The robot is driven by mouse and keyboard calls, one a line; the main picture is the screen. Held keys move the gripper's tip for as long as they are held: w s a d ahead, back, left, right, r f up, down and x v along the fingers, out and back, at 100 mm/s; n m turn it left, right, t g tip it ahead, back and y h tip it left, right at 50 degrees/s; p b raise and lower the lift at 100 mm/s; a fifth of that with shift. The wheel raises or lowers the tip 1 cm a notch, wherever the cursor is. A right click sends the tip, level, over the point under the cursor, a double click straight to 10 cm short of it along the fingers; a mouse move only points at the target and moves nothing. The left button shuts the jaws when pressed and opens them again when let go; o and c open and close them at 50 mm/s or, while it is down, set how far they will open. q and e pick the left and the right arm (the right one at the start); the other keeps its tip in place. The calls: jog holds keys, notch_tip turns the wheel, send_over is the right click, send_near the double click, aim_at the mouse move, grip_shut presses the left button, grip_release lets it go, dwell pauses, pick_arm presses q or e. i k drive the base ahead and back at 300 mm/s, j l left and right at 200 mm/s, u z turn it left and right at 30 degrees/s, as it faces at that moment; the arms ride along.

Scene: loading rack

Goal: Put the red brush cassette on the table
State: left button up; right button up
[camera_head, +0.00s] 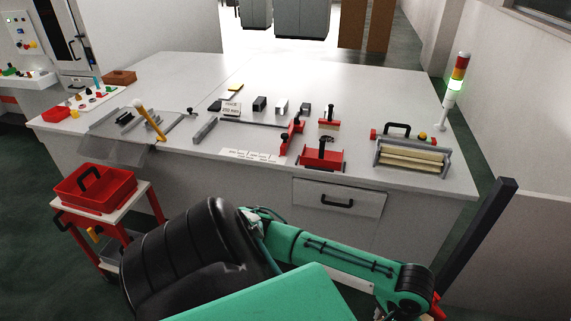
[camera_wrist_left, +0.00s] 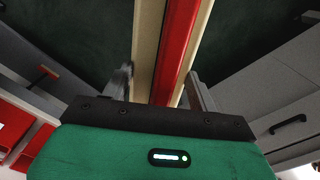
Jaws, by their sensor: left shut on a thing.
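The red brush cassette (camera_wrist_left: 177,45), a long red bar with cream strips along both sides, runs up the left wrist view. My left gripper (camera_wrist_left: 161,84) is shut on it, with one finger on each side. Its far end runs out of the top of that view, over dark floor. In the head view I cannot make out the held cassette or my left gripper. The table (camera_head: 360,88) is a broad light-grey top in the head view. My right gripper is not in view.
Red fixtures (camera_head: 323,157) and a grey-framed unit with cream rollers (camera_head: 412,156) stand along the table's front. A signal lamp (camera_head: 456,80) stands at the right edge. A red tray (camera_head: 95,190) sits on a trolley at left. The table's back and middle have bare room.

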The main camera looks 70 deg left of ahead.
aim_at(238, 140)
jog(key=j+u, duration=0.4)
jog(key=k+j+u, duration=0.1)
jog(key=j+u, duration=0.7)
jog(key=i, duration=0.05)
